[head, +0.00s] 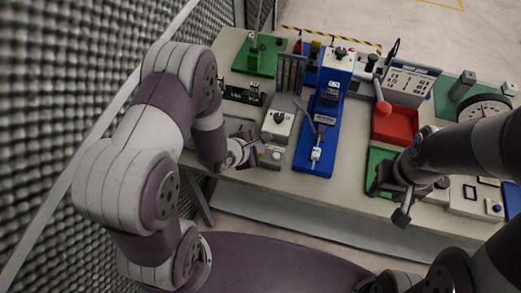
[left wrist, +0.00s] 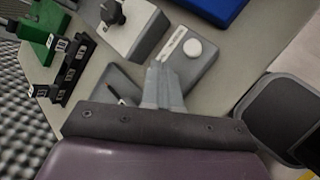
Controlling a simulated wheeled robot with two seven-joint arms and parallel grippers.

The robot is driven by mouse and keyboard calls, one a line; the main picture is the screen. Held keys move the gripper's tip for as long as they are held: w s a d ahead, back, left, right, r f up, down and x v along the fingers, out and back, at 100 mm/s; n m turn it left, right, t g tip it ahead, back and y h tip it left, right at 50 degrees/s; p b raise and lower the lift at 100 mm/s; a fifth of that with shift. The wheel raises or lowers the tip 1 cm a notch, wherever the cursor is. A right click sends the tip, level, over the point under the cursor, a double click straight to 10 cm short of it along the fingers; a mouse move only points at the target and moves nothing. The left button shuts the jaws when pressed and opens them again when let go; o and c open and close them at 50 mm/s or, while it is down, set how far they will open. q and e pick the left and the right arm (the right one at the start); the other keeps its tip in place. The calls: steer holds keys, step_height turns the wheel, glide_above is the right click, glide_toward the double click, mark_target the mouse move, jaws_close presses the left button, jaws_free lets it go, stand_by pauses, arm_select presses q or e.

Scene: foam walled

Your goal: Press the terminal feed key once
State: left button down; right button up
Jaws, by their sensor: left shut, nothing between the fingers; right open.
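A grey box (left wrist: 180,65) with a pale label and a round white button (left wrist: 193,48) lies just beyond my left gripper (left wrist: 160,72) in the left wrist view. The button looks like the feed key; its label is too small to read. In the head view the box (head: 271,155) sits near the front edge of the bench. My left gripper (head: 256,154) is shut and empty, its tips beside the box and left of the button. Whether they touch the box I cannot tell. My right gripper (head: 388,202) is open near the green mat at the bench front.
A grey box with a dark knob (head: 279,122) stands right behind. A blue fixture (head: 318,140) is close on the right. A red tray (head: 397,124) and a dial gauge (head: 484,108) lie further right. A foam wall (head: 50,120) runs along the left.

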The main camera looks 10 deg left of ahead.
arm_select(q)
steer(key=shift+f+b, duration=0.3)
steer(key=shift+f, duration=0.2)
stand_by(0.6)
stand_by(0.3)
steer(key=shift+r+p, duration=0.95)
steer(key=shift+p, duration=0.1)
step_height(320, 180, up, 5)
steer(key=p, duration=0.5)
stand_by(0.4)
